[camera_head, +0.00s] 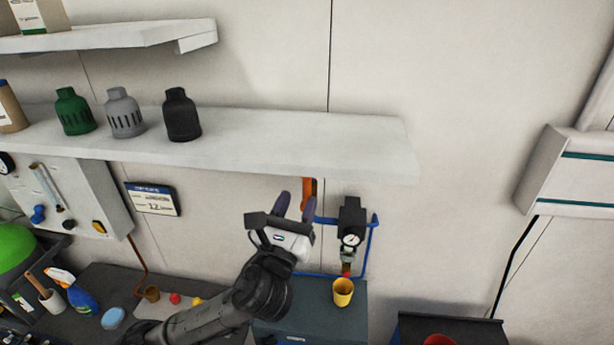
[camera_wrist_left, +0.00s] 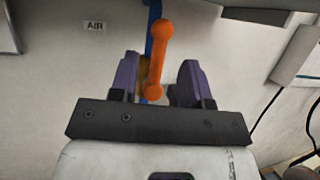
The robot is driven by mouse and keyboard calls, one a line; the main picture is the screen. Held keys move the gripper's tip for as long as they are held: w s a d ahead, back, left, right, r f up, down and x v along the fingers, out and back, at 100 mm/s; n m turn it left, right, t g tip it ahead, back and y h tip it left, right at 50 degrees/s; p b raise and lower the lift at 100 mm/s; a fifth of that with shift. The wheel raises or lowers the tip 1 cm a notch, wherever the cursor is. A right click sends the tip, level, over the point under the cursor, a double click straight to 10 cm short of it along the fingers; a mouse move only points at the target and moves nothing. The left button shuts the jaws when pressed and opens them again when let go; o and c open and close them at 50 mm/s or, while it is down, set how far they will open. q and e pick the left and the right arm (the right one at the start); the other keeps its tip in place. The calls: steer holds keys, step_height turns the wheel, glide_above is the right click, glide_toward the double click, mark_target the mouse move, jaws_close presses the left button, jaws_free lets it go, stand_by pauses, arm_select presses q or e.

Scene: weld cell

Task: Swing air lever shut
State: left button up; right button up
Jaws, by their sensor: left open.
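The orange air lever (camera_wrist_left: 163,45) has round knobs at both ends and stands nearly upright, its top tilted slightly right, in the left wrist view. It lies roughly along the blue air pipe (camera_wrist_left: 150,18) behind it. In the head view the lever (camera_head: 308,188) shows partly, below the shelf edge and behind my left gripper (camera_head: 294,205). My left gripper is open, and its two purple fingers stand on either side of the lever's lower end in the wrist view, with gaps on both sides. Contact is not visible. My right gripper is not in view.
A white shelf (camera_head: 300,140) hangs just above the lever. A regulator with a gauge (camera_head: 350,238) and blue pipes is right of my gripper. A yellow cup (camera_head: 343,291) stands on the grey cabinet (camera_head: 318,325) below. An AIR label (camera_wrist_left: 95,26) is on the wall.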

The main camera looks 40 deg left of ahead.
mark_target(305, 184)
arm_select(q)
steer(key=shift+p+x, duration=0.5)
steer(key=shift+x, duration=2.55)
steer(key=shift+c, duration=0.2)
jaws_close()
